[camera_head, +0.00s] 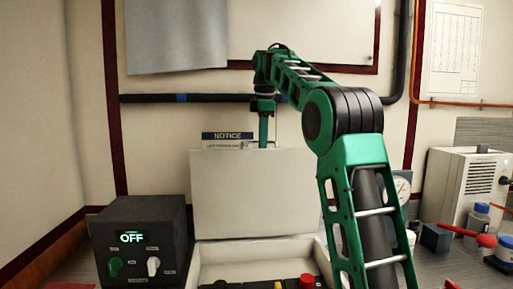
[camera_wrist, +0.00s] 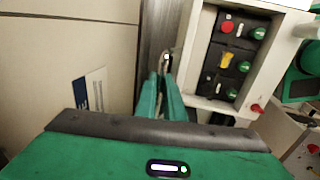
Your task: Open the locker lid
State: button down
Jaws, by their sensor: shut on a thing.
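The locker lid (camera_head: 250,195) stands raised, about upright, at the back of the white open-topped locker (camera_head: 215,262). In the wrist view the lid (camera_wrist: 156,28) shows nearly edge-on as a grey strip. My gripper (camera_head: 264,143) is at the lid's top edge, with its tips partly hidden behind it. In the wrist view my gripper's green fingers (camera_wrist: 162,88) are close together on a small metal handle (camera_wrist: 166,62) at the lid's edge. Inside the locker, a dark panel (camera_wrist: 233,52) carries red, green and yellow controls.
A dark box reading OFF (camera_head: 140,240), with two knobs, stands left of the locker. A NOTICE sign (camera_head: 228,136) is on the wall behind the lid. At the right are a white vented unit (camera_head: 465,185), a red-handled thing (camera_head: 478,238) and bottles.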

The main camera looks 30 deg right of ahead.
jog(key=shift+s+d+r, duration=0.1)
jog(key=shift+d+r, duration=0.05)
jog(key=shift+r, duration=0.25)
jog(key=c, duration=1.9)
grip_release()
jog(key=shift+s, duration=0.1)
jog(key=shift+o, duration=0.3)
jog(key=shift+f, duration=0.15)
notch_tip(320, 180, up, 7)
jog(key=shift+s+a+r, duration=0.2)
jog(key=shift+s+a, duration=0.15)
jog(key=shift+s, duration=0.1)
